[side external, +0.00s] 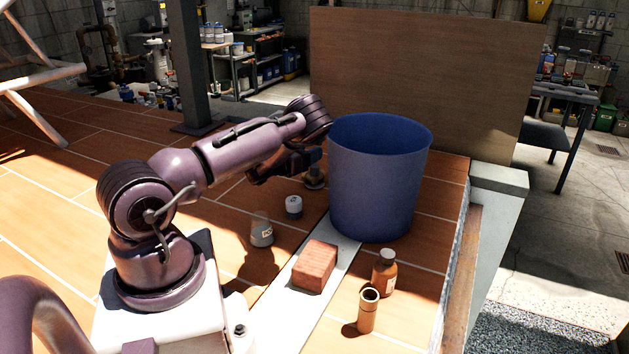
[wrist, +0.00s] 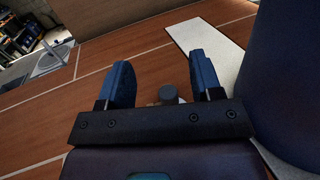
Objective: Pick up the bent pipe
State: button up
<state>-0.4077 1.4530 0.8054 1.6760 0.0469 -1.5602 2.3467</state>
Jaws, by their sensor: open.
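My gripper (side external: 262,174) is above the tiled deck, left of the blue bin. In the wrist view its two blue fingers (wrist: 162,72) are wide apart, with nothing held between them. A small grey rounded piece (wrist: 168,94) shows low between the fingers, its lower part hidden by the gripper body. In the side view a small brownish metal piece (side external: 314,179) stands on the deck just right of the gripper, partly covered by it. It may be the bent pipe, but its shape is too small and covered to tell.
The tall blue bin (side external: 375,185) stands close right of my gripper. A white-capped jar (side external: 293,207), a clear jar (side external: 262,232), a red brick (side external: 315,267), a brown bottle (side external: 384,272) and a tan cylinder (side external: 367,311) stand nearer. A wooden panel (side external: 420,75) rises behind.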

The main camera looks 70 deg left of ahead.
aim_at(318, 166)
notch_tip(318, 166, down, 7)
jog(key=shift+r, duration=0.1)
jog(key=shift+x, duration=2.5)
jog(key=c, duration=1)
grip_shut()
jog(key=shift+r, duration=0.15)
